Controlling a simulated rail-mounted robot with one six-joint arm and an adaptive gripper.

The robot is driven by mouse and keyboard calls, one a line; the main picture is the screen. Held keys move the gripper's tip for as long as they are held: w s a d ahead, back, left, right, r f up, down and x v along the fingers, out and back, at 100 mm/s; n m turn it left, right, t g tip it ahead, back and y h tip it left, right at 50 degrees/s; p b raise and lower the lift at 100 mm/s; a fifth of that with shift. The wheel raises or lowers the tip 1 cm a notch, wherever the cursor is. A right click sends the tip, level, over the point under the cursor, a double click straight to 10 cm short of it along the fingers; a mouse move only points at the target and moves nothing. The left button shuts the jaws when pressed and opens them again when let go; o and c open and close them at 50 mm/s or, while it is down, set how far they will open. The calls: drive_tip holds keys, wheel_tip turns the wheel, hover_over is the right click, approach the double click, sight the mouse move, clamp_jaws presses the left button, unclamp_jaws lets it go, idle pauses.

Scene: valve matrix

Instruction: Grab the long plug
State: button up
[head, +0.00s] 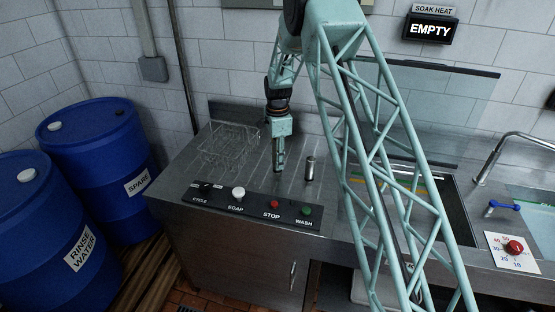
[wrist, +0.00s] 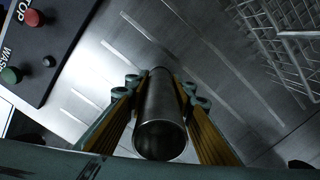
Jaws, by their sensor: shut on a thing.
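My gripper (head: 279,163) is over the steel counter, pointing down, with its two fingers closed on a plain metal cylinder. That cylinder, a plug (wrist: 160,120), shows in the wrist view between the yellow-lined fingers, its round near end facing the camera. In the head view the fingers mostly hide it, and I cannot tell whether its lower end touches the counter. A second metal cylinder (head: 310,168) stands upright on the counter just right of my gripper, apart from it. I cannot compare their full lengths.
A wire basket (head: 228,147) stands left of my gripper. The control panel (head: 251,202) with several buttons runs along the counter's front edge. A sink (head: 452,205) lies to the right, partly behind my arm. Blue barrels (head: 98,165) stand on the floor at left.

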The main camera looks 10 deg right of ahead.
drive_tip(key=shift+r, duration=0.1)
wheel_tip(320, 180, up, 10)
idle(0.6)
idle(0.6)
